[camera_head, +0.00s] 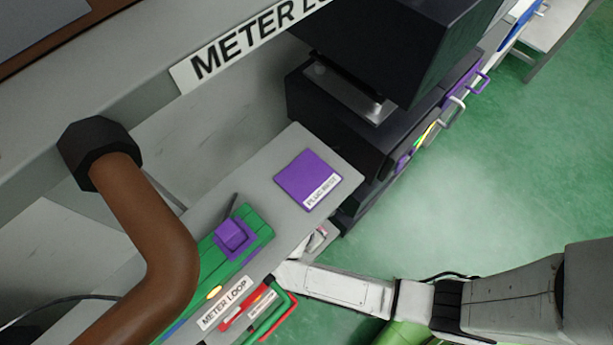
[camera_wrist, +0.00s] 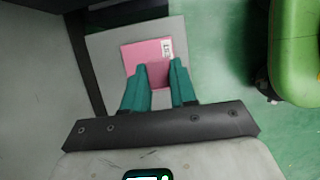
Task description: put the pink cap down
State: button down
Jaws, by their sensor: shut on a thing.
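In the wrist view my gripper (camera_wrist: 158,66) has its two teal fingers shut on the pink cap (camera_wrist: 158,76), a small darker pink piece between them. Past the fingertips lies a flat pink square pad (camera_wrist: 146,50) with a white label, on a grey panel (camera_wrist: 105,53). The cap overlaps the pad's near edge in the picture; I cannot tell whether it touches it. In the head view my pale arm reaches in from the right, and its fingers and the cap cannot be made out.
In the head view a purple labelled pad (camera_head: 308,180) lies on a grey shelf. A green fixture (camera_head: 237,243) with a purple block (camera_head: 236,236) stands nearby. A brown pipe (camera_head: 168,235) crosses the left. Black cabinets (camera_head: 335,125) stand behind. Green floor is open on the right.

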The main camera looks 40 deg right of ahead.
jog(key=w+f, duration=0.1)
jog(key=w+f+b, duration=0.1)
jog(key=shift+w+f, duration=0.2)
jog(key=shift+f, duration=0.55)
jog(key=shift+f, duration=0.15)
jog(key=c, duration=0.9)
grip_release()
jog(key=p+v, duration=0.1)
jog(key=v, duration=0.7)
jog(key=shift+p, duration=0.3)
